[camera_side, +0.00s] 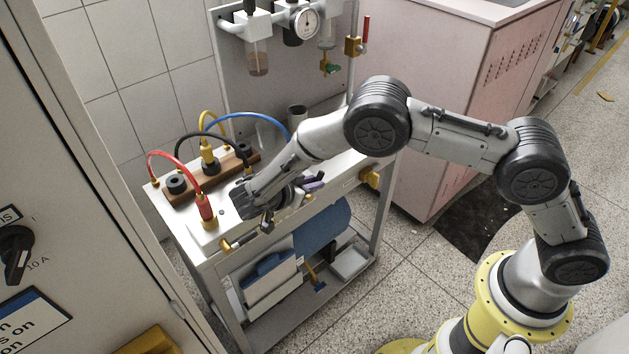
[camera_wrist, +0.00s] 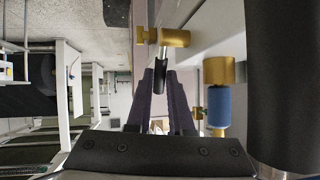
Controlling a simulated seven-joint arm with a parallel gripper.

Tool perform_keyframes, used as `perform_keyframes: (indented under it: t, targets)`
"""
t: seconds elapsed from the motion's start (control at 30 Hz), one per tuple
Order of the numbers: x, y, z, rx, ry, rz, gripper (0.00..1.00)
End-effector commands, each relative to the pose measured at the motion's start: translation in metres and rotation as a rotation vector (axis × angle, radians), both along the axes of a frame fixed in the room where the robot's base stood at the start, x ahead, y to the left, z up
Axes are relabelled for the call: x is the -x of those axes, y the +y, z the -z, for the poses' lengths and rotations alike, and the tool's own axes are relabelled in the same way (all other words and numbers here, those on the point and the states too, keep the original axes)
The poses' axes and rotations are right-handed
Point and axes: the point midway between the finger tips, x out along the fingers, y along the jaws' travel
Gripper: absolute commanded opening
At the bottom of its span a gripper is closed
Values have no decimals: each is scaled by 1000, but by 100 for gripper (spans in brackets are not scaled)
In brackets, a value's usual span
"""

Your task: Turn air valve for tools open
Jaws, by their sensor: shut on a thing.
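A brass valve (camera_wrist: 174,38) sits at the edge of the bench in the wrist view. Its short lever (camera_wrist: 160,72), silver with a dark sleeve, reaches from the valve back toward my gripper. My gripper (camera_wrist: 165,75) has its two dark fingers closed around the lever's end. In the side view, my wrist hangs low over the bench top, with my dark gripper (camera_side: 312,181) near the front edge. A brass fitting (camera_side: 371,178) shows on the bench front, right of it. The lever grip is too small to make out there.
The white bench (camera_side: 205,240) carries a wooden block with red, black, yellow and blue hoses (camera_side: 250,115). Another brass valve (camera_side: 228,246) is at its front left. A gauge (camera_side: 305,22) is on the back panel. A blue and brass coupling (camera_wrist: 218,105) is close right of my fingers.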

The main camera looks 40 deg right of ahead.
Motion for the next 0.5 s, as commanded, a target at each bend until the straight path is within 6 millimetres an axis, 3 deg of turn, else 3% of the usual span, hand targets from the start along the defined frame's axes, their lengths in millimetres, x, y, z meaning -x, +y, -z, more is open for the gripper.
perform_keyframes:
  t: [0.5]
  targets:
    - [-1,4,0,41,-2,-3,0]
